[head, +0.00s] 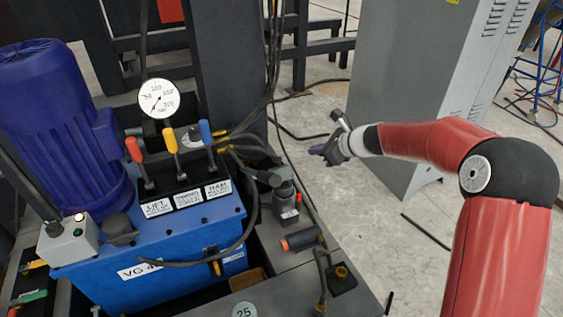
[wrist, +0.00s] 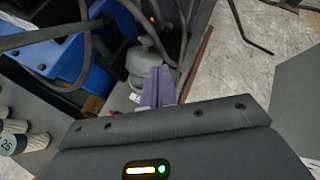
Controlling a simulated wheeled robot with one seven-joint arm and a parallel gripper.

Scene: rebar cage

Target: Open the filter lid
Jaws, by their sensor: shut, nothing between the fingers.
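My gripper (head: 318,150) is at the end of the red arm, in the air over the floor, right of the hydraulic unit. Its purple fingers are together and empty, and also show in the wrist view (wrist: 159,84). A grey round housing with a capped top (head: 283,178) stands beside the blue tank, below and left of my gripper. A similar grey round part (wrist: 141,62) shows just left of the fingers in the wrist view. A dark round cap (head: 119,226) sits on the blue tank. I cannot tell for certain which part is the filter lid.
The blue tank (head: 150,272) carries a blue motor (head: 55,115), a gauge (head: 159,98) and three coloured levers (head: 172,140). Black hoses run between the tank and the grey housing. A grey cabinet (head: 420,90) stands behind the arm. Bare floor (head: 380,225) lies right of the unit.

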